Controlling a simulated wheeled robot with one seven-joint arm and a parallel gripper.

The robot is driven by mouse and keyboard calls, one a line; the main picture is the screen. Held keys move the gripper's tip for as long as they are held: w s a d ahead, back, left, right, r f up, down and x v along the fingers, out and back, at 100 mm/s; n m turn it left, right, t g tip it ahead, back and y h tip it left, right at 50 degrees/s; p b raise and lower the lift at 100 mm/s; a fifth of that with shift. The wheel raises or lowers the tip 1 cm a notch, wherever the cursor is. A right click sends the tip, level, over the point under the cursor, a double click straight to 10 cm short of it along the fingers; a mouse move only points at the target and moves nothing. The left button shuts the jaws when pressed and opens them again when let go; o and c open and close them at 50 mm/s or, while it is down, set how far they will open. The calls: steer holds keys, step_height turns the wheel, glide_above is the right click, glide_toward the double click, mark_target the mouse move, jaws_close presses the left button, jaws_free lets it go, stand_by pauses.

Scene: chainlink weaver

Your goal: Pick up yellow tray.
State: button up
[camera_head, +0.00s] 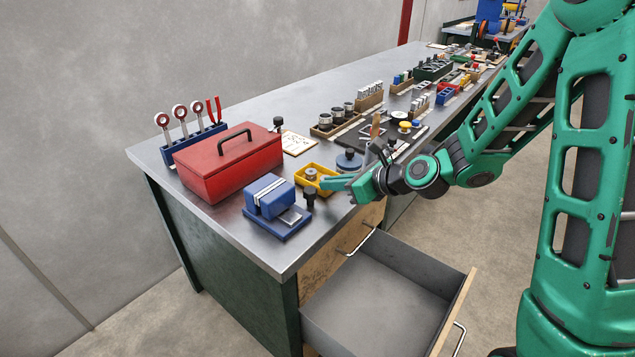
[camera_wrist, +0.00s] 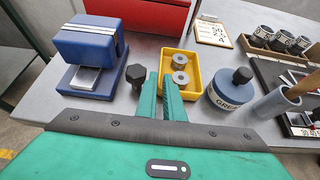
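The yellow tray (camera_head: 299,181) stands on the grey workbench, near its front edge. It is a small open box with grey ring-shaped parts in it. It also shows in the wrist view (camera_wrist: 194,84), just ahead of the fingers. My gripper (camera_head: 323,183) is at the tray's near right side in the head view. In the wrist view, my green fingers (camera_wrist: 160,76) lie close together over the tray's left wall and near corner and hide part of them. Whether they are closed on the wall or a narrow gap remains, I cannot tell.
A blue block device (camera_head: 275,203) and a black knob (camera_head: 309,194) stand left of the tray. A red toolbox (camera_head: 228,160) is behind. A blue-grey round tin (camera_head: 349,160) is close on the right. An open, empty drawer (camera_head: 380,300) juts out below the bench edge.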

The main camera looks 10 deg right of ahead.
mark_target(318, 179)
steer(key=shift+x, duration=3.5)
steer(key=shift+w+r, duration=0.1)
jaws_close()
